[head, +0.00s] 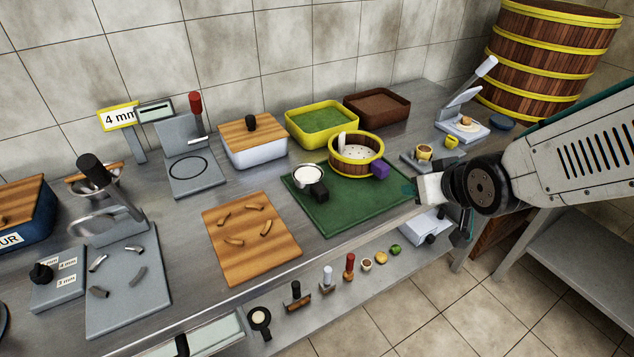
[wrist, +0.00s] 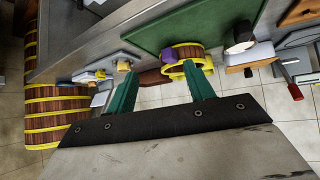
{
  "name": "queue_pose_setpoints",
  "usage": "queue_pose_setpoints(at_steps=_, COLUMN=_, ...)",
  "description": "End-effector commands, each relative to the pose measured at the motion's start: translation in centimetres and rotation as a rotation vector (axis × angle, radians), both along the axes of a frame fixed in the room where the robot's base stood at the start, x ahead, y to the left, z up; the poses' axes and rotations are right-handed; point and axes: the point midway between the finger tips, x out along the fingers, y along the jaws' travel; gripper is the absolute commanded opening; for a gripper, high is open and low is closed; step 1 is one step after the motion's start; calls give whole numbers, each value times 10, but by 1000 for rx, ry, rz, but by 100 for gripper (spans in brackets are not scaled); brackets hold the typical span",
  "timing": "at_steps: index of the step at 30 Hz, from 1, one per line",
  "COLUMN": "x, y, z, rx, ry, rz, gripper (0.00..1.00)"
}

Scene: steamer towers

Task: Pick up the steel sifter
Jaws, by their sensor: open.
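A small round steel sifter (head: 307,175) with a pale inside and a black handle sits on the green mat (head: 345,215), left of the wooden steamer. In the wrist view, what looks like its black handle (wrist: 243,33) shows near the top right, with a pale edge below it. My gripper (wrist: 160,82) is open, its two teal fingers apart with nothing held between them. In the head view it is at the right, beyond the mat's right corner and apart from the sifter.
A yellow-banded steamer (head: 356,157) with a purple handle stands beside the sifter, towards my gripper. A cutting board (head: 251,238) lies to the left. A yellow tray (head: 322,122) stands behind. The front part of the mat is bare.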

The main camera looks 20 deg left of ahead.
Motion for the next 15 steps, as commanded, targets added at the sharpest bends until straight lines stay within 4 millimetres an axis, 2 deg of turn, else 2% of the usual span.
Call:
queue_pose_setpoints(at_steps=1, x=0, y=31, z=-18, rx=26, ry=-32, rz=61, gripper=53)
queue_pose_setpoints(at_steps=3, x=-1, y=68, z=-32, rx=77, ry=-94, rz=131, gripper=53)
queue_pose_setpoints(at_steps=6, x=-10, y=112, z=-49, rx=148, ry=-164, rz=216, gripper=53)
queue_pose_setpoints(at_steps=10, x=-23, y=147, z=-63, rx=220, ry=-222, rz=287, gripper=53)
queue_pose_setpoints(at_steps=15, x=-29, y=167, z=-71, rx=262, ry=-254, rz=323, gripper=53)
